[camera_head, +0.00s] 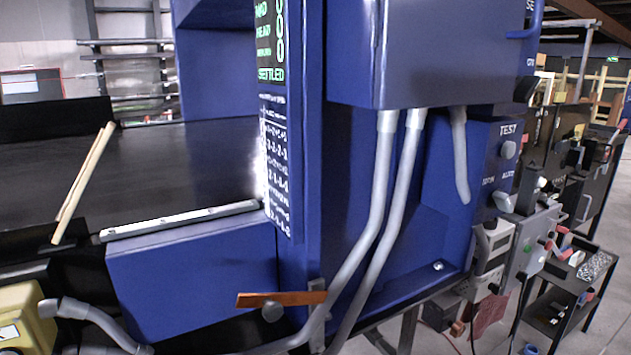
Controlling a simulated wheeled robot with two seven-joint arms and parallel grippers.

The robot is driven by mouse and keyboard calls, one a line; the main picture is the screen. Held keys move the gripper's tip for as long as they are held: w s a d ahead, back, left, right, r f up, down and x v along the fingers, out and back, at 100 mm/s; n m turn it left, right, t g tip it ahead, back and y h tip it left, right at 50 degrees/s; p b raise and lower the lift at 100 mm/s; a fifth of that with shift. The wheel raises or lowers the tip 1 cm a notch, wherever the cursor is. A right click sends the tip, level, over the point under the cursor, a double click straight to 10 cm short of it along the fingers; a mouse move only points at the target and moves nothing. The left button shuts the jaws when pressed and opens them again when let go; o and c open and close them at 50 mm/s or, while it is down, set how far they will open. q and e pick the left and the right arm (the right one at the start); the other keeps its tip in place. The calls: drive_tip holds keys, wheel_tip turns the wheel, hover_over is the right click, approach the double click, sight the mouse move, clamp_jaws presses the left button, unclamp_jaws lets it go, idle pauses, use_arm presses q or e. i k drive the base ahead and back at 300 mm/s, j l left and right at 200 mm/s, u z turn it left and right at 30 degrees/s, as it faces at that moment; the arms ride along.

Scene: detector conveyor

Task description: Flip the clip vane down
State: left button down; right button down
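A flat orange bar (290,298), which looks like the clip vane, is low in the middle of the head view. It lies nearly level across the lower front of the blue machine. A small grey round knob (272,312) sits just under its middle. A narrow grey upright bracket (317,332) shows at its right end. I cannot tell how the bar is hinged. Neither my left nor my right gripper is in view.
A dark conveyor belt (190,160) enters the blue machine (195,275) from the left. Two pale sticks (84,185) lean at its near edge. Grey conduits (378,230) run down just right of the bar. A yellow box (22,312) stands lower left, and a cluttered bench (565,300) stands right.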

sight(104, 135)
drive_tip(key=u, duration=1.25)
